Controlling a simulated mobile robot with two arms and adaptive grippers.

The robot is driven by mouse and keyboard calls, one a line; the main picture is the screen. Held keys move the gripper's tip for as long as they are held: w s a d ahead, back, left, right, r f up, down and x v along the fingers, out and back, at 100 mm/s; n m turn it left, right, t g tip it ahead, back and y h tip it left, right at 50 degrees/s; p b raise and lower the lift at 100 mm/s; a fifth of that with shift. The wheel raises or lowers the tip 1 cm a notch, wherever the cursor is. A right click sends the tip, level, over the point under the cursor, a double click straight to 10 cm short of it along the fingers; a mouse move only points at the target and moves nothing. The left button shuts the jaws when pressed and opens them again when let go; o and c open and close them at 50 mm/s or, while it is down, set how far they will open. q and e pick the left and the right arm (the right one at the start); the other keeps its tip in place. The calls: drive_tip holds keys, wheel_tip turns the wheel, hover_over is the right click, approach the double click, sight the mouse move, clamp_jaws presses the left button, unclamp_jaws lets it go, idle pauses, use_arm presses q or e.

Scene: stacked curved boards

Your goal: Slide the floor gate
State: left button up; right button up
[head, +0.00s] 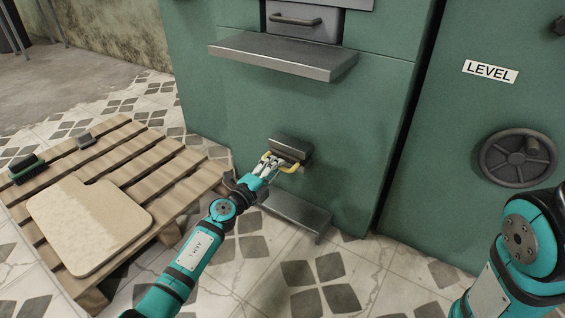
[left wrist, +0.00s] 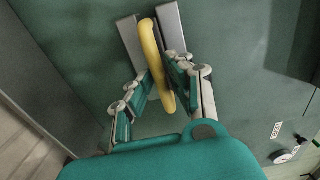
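The floor gate appears to be the low grey metal piece (head: 290,148) on the front of the green cabinet, with a yellow handle (head: 290,168) on it. In the left wrist view the yellow handle (left wrist: 149,45) stands out between two grey metal strips. My left gripper (head: 270,163) is at this handle. In the left wrist view its fingers (left wrist: 162,82) lie on either side of the handle and appear to touch it. The finger contact is partly hidden by the handle. My right arm shows at the right edge of the head view, but its gripper is out of view.
A grey metal shelf (head: 285,56) juts from the cabinet (head: 225,105) above; a low metal ledge (head: 297,212) lies below the handle. A wooden pallet (head: 150,160) at left holds a pale board (head: 90,225) and a green brush (head: 27,168). A handwheel (head: 517,158) is at right.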

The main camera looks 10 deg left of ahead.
use_arm(q)
clamp_jaws()
drive_tip(key=p+v, duration=0.2)
drive_tip(key=v, duration=0.4)
drive_tip(key=shift+s+a, duration=0.15)
drive_tip(key=shift+s, duration=0.2)
drive_tip(key=shift+o, duration=2.3)
unclamp_jaws()
drive_tip(key=p+v, duration=0.1)
drive_tip(key=v, duration=0.6)
drive_tip(key=shift+r, duration=0.1)
